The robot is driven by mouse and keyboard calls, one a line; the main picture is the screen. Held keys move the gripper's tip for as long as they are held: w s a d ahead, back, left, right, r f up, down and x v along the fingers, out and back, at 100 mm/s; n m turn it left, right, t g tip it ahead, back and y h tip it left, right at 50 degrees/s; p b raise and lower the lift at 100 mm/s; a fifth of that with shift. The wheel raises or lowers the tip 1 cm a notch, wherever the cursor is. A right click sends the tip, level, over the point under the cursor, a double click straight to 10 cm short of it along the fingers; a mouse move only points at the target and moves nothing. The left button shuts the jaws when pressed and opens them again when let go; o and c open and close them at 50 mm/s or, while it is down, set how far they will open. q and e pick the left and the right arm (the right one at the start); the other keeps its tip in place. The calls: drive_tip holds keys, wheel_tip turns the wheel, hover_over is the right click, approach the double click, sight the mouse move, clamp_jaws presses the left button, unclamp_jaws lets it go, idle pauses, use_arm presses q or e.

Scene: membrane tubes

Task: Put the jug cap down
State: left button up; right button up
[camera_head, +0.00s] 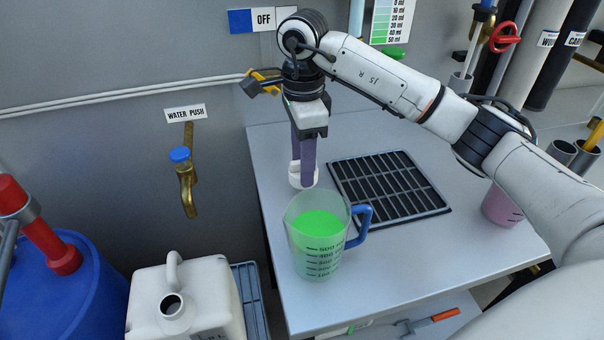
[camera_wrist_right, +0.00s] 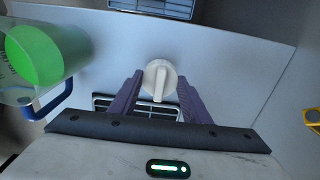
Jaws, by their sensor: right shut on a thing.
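The white jug cap (camera_head: 295,180) is between the purple fingertips of my right gripper (camera_head: 304,168), at the back left of the grey table (camera_head: 285,290). In the right wrist view the round cap (camera_wrist_right: 160,75), with a raised bar across its top, sits between the two fingers (camera_wrist_right: 158,92). The right gripper points straight down and is shut on the cap. The cap is at or just above the tabletop; I cannot tell if it touches. The white jug (camera_head: 205,290) stands left of the table with its mouth uncapped. My left gripper is not in view.
A measuring beaker (camera_head: 318,245) of green liquid with a blue handle stands just in front of the cap. A black drain grate (camera_head: 390,187) lies to the right. A pink container (camera_head: 500,207) stands at the right. A brass tap (camera_head: 186,180) is on the wall.

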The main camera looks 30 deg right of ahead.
drive_tip(key=shift+f, duration=1.8)
drive_tip(key=shift+f, duration=0.1)
drive_tip(key=o, duration=1)
wheel_tip(320, 180, up, 12)
drive_tip(key=shift+r, duration=0.15)
